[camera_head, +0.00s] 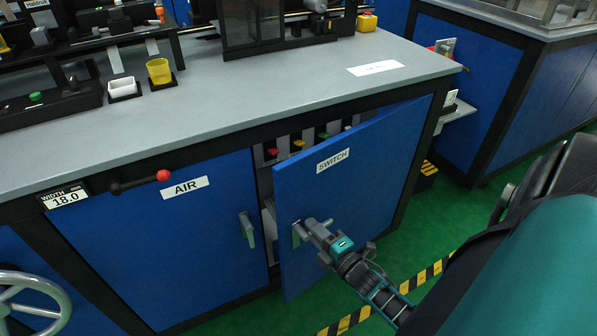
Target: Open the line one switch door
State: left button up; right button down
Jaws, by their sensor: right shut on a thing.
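The blue door labelled SWITCH (355,185) stands partly open, its left edge swung out from the cabinet. Behind it, in the gap, red, yellow and green switch knobs (298,144) show; the rest of the inside is hidden. My right gripper (303,231) is shut on the door's handle (296,236) near the door's left edge. The gripper covers most of the handle. My left gripper is not in view.
The blue AIR door (160,235) to the left is shut, with its own handle (247,230). A red-knobbed lever (140,181) juts from the bench front. A grey worktop (230,100) lies above. Green floor with a yellow-black stripe (345,322) is in front.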

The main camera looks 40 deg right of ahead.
jog(key=s+d+n+y, duration=0.2)
jog(key=s+y, duration=0.2)
jog(key=s, duration=0.9)
jog(key=shift+d+n+y, duration=0.2)
jog(key=shift+n+y, duration=0.2)
jog(key=shift+w, duration=0.1)
jog(key=c, duration=1.1)
grip_release()
jog(key=shift+a, duration=0.1)
jog(key=shift+r+b+v, duration=0.2)
jog(key=shift+b+v, duration=0.15)
jog(key=shift+v, duration=6.15)
jog(key=shift+c, duration=0.3)
